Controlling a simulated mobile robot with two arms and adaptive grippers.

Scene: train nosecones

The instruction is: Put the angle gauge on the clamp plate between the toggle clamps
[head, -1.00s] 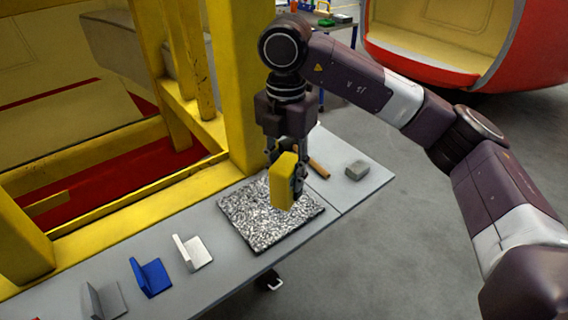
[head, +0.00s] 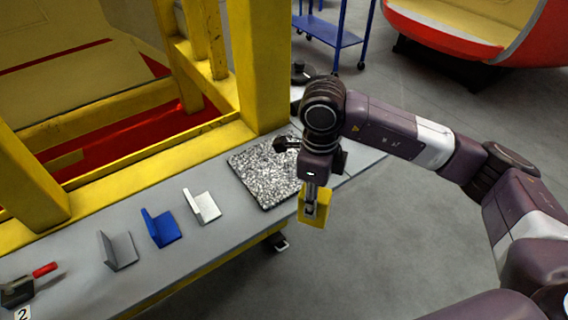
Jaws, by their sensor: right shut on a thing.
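My right gripper (head: 313,207) is shut on a yellow piece (head: 319,222), held just off the front right edge of the speckled pad. The gripper hides part of the piece, so I cannot tell its full shape or whether it is the angle gauge. Three L-shaped pieces stand on the grey bench: a grey one (head: 119,251), a blue one (head: 161,228) and a white one (head: 203,206). A toggle clamp with a red handle (head: 45,269) shows at the lower left, cut off by the picture edge, near a "2" label (head: 22,314). My left gripper is out of view.
The speckled pad (head: 262,178) lies on the grey bench (head: 150,280). Yellow frame posts (head: 262,70) rise behind the bench. A blue cart (head: 335,38) stands at the back. Open floor lies to the right.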

